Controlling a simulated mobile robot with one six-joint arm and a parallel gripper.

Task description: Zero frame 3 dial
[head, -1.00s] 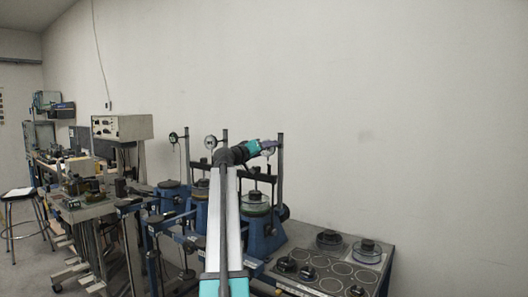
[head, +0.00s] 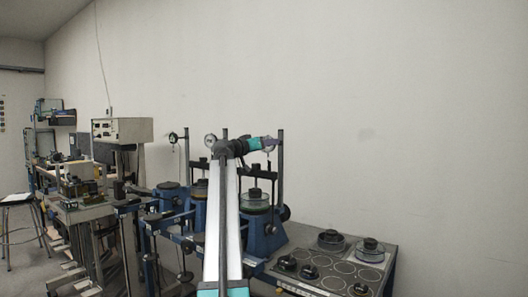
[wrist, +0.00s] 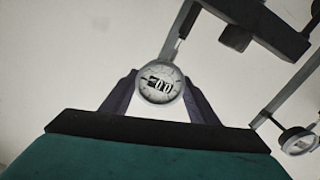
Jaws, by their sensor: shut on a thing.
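My gripper (wrist: 160,92) has its two dark purple fingers shut on the sides of a round dial (wrist: 160,84). In the head view my gripper (head: 269,143) is at the rightmost frame's upright post (head: 281,165). The held dial is mostly hidden there by the fingers.
Another dial (wrist: 298,140) shows at the right of the wrist view. Two more dials (head: 173,137) (head: 210,141) stand on frames to the left in the head view. A bench (head: 335,268) with round weights is at the lower right. The wall behind is bare.

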